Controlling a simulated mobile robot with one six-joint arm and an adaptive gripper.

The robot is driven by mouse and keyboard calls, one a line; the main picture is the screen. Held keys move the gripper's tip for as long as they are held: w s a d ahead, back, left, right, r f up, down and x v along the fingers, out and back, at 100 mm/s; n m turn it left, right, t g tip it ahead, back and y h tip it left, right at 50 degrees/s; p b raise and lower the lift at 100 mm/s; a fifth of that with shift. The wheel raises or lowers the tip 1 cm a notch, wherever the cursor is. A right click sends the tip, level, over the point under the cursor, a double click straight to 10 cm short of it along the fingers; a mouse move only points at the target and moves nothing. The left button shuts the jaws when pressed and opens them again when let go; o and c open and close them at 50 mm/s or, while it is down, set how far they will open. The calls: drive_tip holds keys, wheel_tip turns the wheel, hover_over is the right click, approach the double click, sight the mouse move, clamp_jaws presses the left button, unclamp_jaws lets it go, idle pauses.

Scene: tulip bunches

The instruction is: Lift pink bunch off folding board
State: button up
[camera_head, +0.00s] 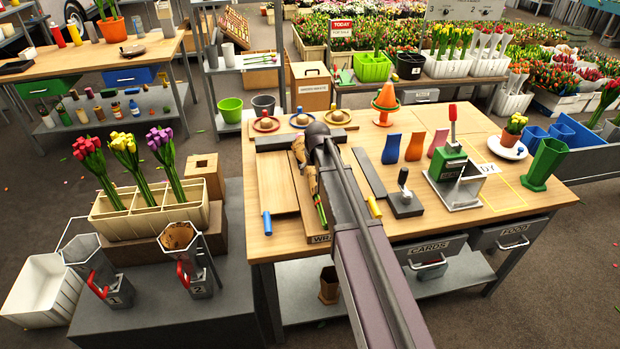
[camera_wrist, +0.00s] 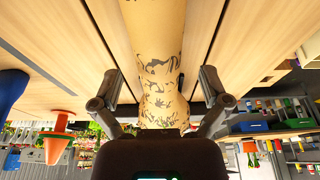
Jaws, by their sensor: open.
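A bunch wrapped in tan paper with dark plant prints (camera_head: 311,180) lies lengthwise on the wooden folding board (camera_head: 277,185). Green stems show at its near end; its blooms are hidden, so I cannot confirm pink. In the wrist view the printed wrap (camera_wrist: 160,50) runs down the middle of the picture. My gripper (camera_wrist: 160,88) is open, one finger on each side of the wrap, with gaps visible between fingers and paper. In the head view my arm hides the gripper and part of the board.
A grey stand (camera_head: 404,200) and a green device (camera_head: 452,172) are to the right. A crate (camera_head: 150,212) of tulip bunches and two metal buckets are at left.

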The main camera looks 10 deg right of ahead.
sight(314, 172)
drive_tip(key=shift+b+x, duration=1.15)
drive_tip(key=shift+x, duration=0.35)
drive_tip(key=shift+d, duration=0.1)
clamp_jaws()
